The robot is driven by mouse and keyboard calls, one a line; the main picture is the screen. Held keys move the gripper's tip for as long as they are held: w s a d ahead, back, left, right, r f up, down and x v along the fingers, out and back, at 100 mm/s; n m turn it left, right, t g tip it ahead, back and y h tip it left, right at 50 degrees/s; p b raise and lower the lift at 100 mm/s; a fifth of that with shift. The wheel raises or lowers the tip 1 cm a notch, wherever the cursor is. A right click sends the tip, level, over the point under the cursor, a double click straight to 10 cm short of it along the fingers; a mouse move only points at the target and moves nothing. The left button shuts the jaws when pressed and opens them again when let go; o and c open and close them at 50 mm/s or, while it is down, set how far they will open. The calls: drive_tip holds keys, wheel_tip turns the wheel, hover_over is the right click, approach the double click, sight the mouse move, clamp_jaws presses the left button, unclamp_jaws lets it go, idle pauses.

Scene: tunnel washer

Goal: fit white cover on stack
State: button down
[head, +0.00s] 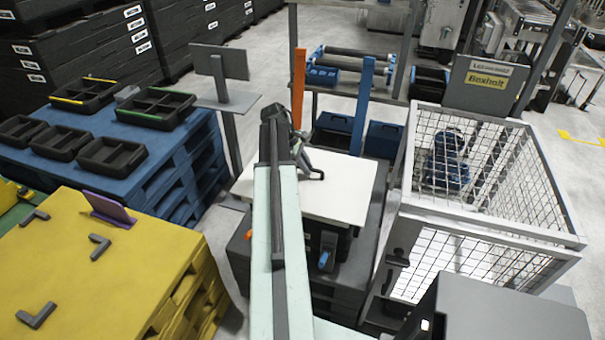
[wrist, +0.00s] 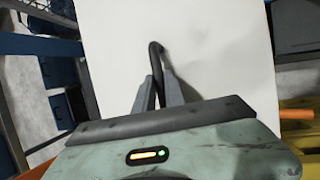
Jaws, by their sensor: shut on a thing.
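The white cover (head: 335,190) is a flat pale panel with a dark looped handle (wrist: 155,62). In the head view it lies over the dark stack (head: 345,255), roughly level; I cannot tell whether it touches the stack. My gripper (head: 312,172) is above the cover, with its fingers shut on the handle. In the wrist view the fingers (wrist: 158,92) close on both sides of the handle, and the cover (wrist: 215,60) fills the middle. My arm hides the cover's left part and some of the stack.
An orange post (head: 298,88) and a blue post (head: 362,105) stand behind the stack. A wire-mesh cage (head: 480,175) is close on the right. A blue pallet stack (head: 150,135) with black trays and a yellow pallet table (head: 110,270) stand on the left.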

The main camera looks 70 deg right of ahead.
drive_tip(key=d, duration=0.2)
drive_tip(key=d+f+b, duration=0.1)
drive_tip(key=shift+w+d+f, duration=0.15)
drive_tip(key=shift+d+f, duration=0.05)
drive_tip(key=shift+d, duration=0.2)
wheel_tip(320, 180, down, 5)
drive_tip(key=b, duration=0.4)
drive_tip(key=shift+a+r+b, duration=0.1)
drive_tip(key=shift+r+b, duration=0.1)
drive_tip(key=shift+b, duration=0.15)
drive_tip(key=c, duration=1.3)
unclamp_jaws()
drive_tip(key=shift+c, duration=0.2)
drive_tip(key=shift+r, duration=0.1)
drive_tip(key=p+v, duration=0.7)
drive_tip(key=v, duration=0.1)
